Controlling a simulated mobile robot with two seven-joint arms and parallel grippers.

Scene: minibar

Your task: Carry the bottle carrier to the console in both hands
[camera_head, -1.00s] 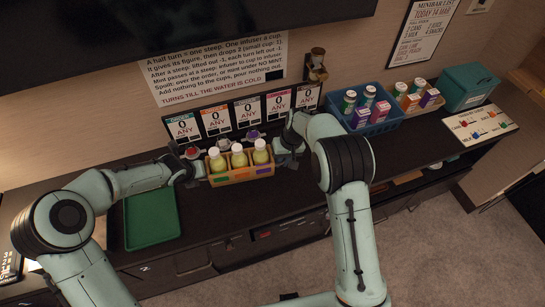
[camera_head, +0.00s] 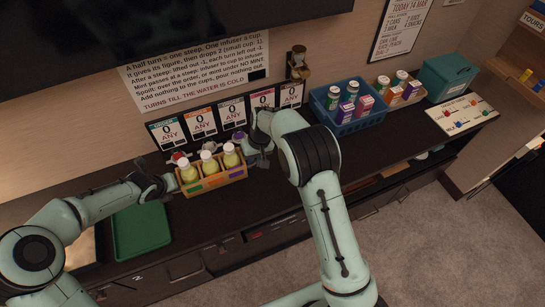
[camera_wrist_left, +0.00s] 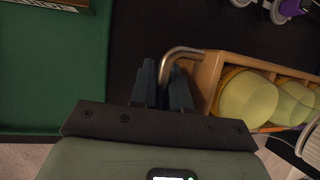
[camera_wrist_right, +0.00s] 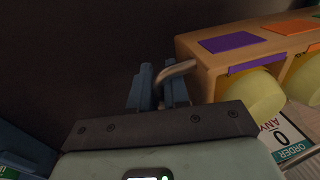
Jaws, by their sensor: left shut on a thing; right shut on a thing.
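The bottle carrier (camera_head: 216,181) is a wooden box with coloured labels on its front, over the dark console in the head view. Three yellow-green bottles (camera_head: 208,162) with white caps stand in it. My left gripper (camera_head: 172,186) is shut on the metal handle at the carrier's left end; the left wrist view shows the handle (camera_wrist_left: 180,52) between the fingers (camera_wrist_left: 163,85). My right gripper (camera_head: 254,158) is shut on the handle (camera_wrist_right: 176,70) at the other end, between the fingers (camera_wrist_right: 158,90). I cannot tell whether the carrier's base touches the console (camera_head: 245,205).
A green tray (camera_head: 141,230) lies left of the carrier. Order cards (camera_head: 232,112) stand behind it. A blue crate (camera_head: 343,127), a carton tray (camera_head: 409,104) and a teal box (camera_head: 448,77) are at the right. The console's front edge is close before the carrier.

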